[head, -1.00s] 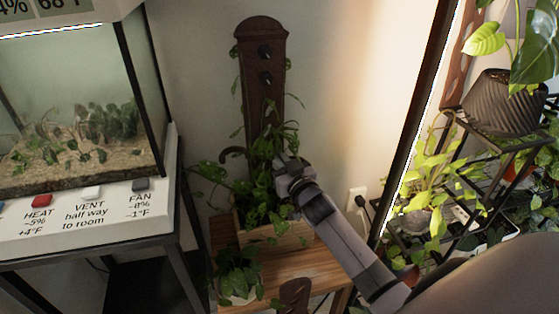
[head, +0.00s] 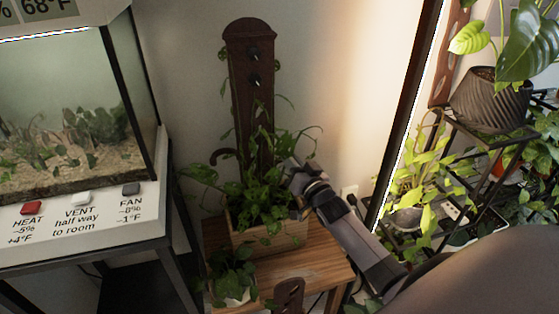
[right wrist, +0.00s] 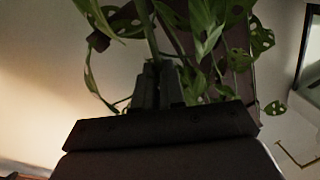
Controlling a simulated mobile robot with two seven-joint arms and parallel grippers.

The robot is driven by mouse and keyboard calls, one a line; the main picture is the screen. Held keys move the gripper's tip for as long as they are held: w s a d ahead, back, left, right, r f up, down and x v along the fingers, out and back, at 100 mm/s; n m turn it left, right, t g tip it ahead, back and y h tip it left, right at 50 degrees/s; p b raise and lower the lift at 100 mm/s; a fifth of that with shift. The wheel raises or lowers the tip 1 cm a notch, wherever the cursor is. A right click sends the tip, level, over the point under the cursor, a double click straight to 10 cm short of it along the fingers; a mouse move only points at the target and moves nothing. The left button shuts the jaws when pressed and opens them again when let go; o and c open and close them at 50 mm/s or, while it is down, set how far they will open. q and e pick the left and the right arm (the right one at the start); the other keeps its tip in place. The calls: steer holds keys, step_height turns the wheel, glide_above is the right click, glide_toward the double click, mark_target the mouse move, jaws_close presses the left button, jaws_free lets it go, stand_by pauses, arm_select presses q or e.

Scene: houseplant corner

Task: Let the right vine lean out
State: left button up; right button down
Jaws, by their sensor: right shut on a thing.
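A tall dark wooden board (head: 250,110) with knobs on its face stands at the back of a pale wooden planter box (head: 262,238). A leafy green vine plant (head: 255,200) fills the box. Its right vine (head: 303,133) leans out to the right, away from the board. My right gripper (head: 291,168) is at the right side of the foliage, beside the board. In the right wrist view its fingers (right wrist: 157,86) are shut on the right vine's stem (right wrist: 147,28), which rises above them among holed leaves. The exact grip is partly hidden. My left gripper is not in view.
The planter stands on a small wooden table (head: 318,258), with a small potted plant (head: 233,272) in front. A glass terrarium (head: 75,110) with a labelled button panel (head: 100,212) is at left. A black plant rack (head: 470,150) is at right. Bare wall lies between board and rack.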

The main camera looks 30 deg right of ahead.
steer(key=s+d+f+m+b, duration=0.1)
steer(key=d+f+m+b, duration=0.1)
steer(key=d+m, duration=0.3)
steer(key=shift+s+f+t+h+b, duration=0.2)
steer(key=shift+f+t+h+b, duration=0.15)
steer(key=shift+f, duration=0.5)
steer(key=shift+d, duration=0.1)
steer(key=c, duration=1.2)
jaws_free()
steer(key=shift+s+a+f+p, duration=0.15)
steer(key=shift+s+p, duration=0.1)
steer(key=shift+s, duration=0.95)
steer(key=shift+s+a+f+p, duration=0.15)
steer(key=shift+s+p, duration=0.1)
steer(key=shift+s, duration=0.9)
steer(key=shift+s+a+f+p, duration=0.15)
steer(key=shift+s+p, duration=0.1)
steer(key=shift+s, duration=0.95)
